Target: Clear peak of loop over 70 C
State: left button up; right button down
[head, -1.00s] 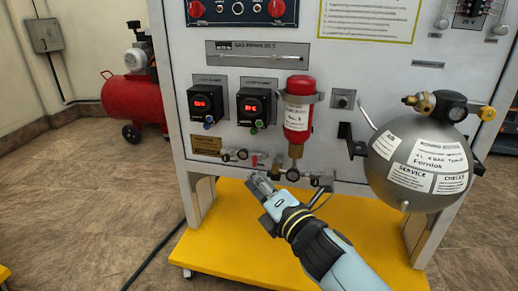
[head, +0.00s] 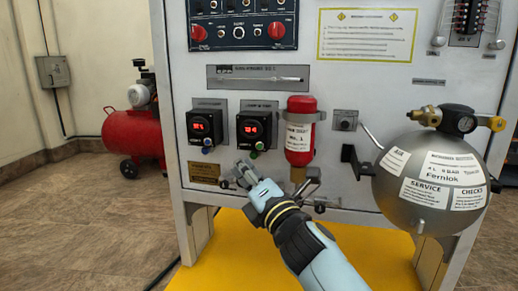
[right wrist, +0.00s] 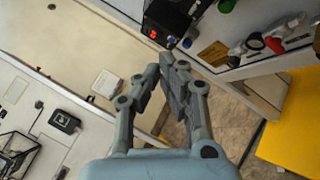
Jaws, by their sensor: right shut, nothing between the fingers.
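Two black loop controllers with red lit displays are on the grey panel in the head view. The left controller (head: 206,124) has a blue button (head: 207,150) below its display, and the right controller (head: 254,127) has a green button (head: 259,146). The digits are too blurred to read surely. My right gripper (head: 240,172) is shut and empty, just below and between the controllers. The right wrist view shows its fingers (right wrist: 165,68), with one controller (right wrist: 168,20), a blue button (right wrist: 187,43) and a green button (right wrist: 226,5) beyond them. My left gripper is not in view.
A red cylinder (head: 299,130) is right of the controllers, above pipework partly hidden by my arm. A grey spherical tank (head: 430,185) juts out at the right. The yellow base (head: 215,262) lies below. A red compressor (head: 134,125) stands behind left.

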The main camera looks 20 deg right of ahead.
aim_at(259, 147)
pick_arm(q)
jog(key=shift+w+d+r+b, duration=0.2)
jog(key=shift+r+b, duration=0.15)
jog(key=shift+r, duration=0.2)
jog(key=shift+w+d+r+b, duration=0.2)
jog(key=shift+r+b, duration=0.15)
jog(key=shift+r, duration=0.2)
pick_arm(e)
jog(key=w+d, duration=0.1)
jog(key=w, duration=0.1)
jog(key=w+d, duration=0.3)
jog(key=w, duration=0.1)
jog(key=shift+w+d, duration=0.2)
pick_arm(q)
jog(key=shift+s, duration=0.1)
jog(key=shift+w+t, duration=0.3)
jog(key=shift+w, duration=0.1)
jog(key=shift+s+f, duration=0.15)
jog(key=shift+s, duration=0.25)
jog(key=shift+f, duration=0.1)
pick_arm(e)
jog(key=shift+w+d, duration=0.2)
jog(key=shift+w, duration=0.1)
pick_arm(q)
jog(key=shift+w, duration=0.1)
